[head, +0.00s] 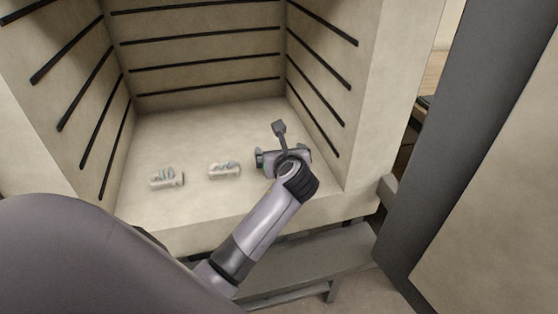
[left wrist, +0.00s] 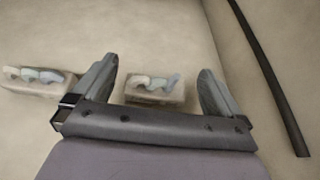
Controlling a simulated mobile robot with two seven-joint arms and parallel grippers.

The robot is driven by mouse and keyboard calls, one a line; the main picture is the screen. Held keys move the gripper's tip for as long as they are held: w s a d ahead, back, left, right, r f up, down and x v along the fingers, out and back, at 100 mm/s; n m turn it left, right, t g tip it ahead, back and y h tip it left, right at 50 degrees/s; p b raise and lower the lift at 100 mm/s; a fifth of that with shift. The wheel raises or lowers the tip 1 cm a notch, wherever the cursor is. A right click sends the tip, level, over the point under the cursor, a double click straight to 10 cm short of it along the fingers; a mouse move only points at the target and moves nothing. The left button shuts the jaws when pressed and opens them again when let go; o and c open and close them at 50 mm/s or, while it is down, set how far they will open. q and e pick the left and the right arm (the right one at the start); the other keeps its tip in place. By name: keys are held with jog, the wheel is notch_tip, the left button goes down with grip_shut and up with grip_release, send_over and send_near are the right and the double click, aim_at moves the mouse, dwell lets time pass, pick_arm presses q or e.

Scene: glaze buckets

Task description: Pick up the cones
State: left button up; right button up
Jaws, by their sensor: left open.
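One small pale block with upright cones (head: 167,179) sits on the kiln floor at the left in the head view. A second cone block (head: 224,170) sits at the middle of the floor. The left wrist view shows a cone block (left wrist: 155,90) between the fingers of my left gripper and another cone block (left wrist: 38,82) outside the left finger. My left gripper (head: 281,160) is open over the right part of the floor and hides what is under it in the head view. I cannot tell whether the fingers touch the block. My right gripper is not in view.
The kiln floor (head: 200,135) is bare behind the cones. The kiln's right wall (head: 325,115), with dark slots, stands close to my left gripper. An open door (head: 490,170) stands at the right.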

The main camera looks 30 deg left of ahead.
pick_arm(q)
jog(key=shift+w+a+f, duration=0.25)
jog(key=shift+w+a, duration=0.2)
jog(key=c, duration=1)
